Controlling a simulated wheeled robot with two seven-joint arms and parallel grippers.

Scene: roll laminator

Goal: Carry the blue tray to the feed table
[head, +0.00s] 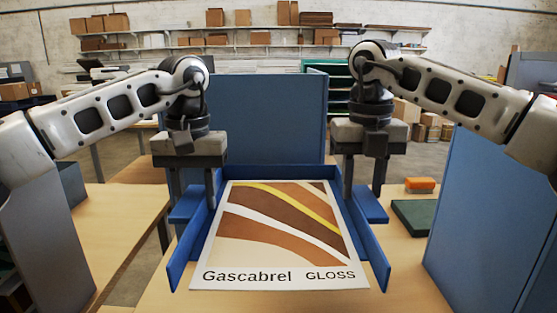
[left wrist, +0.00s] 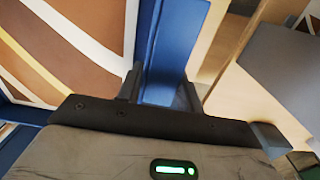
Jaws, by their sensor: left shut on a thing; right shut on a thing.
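The blue tray (head: 181,252) is in the middle of the head view, with a low rim and a tab on each side. A printed sheet (head: 280,225) marked "Gascabrel GLOSS" lies in it. My left gripper (head: 197,200) is shut on the tray's left side. In the left wrist view its fingers (left wrist: 160,92) stand on both sides of the blue side piece (left wrist: 165,55). My right gripper (head: 364,200) is shut on the tray's right side. I cannot tell which surface is the feed table.
A wooden table (head: 115,225) is at the left and a wooden top (head: 405,275) at the right. A blue panel (head: 265,120) stands behind the tray, another blue panel (head: 490,220) at the right. A green pad (head: 412,215) and an orange-topped block (head: 420,184) lie right of the tray.

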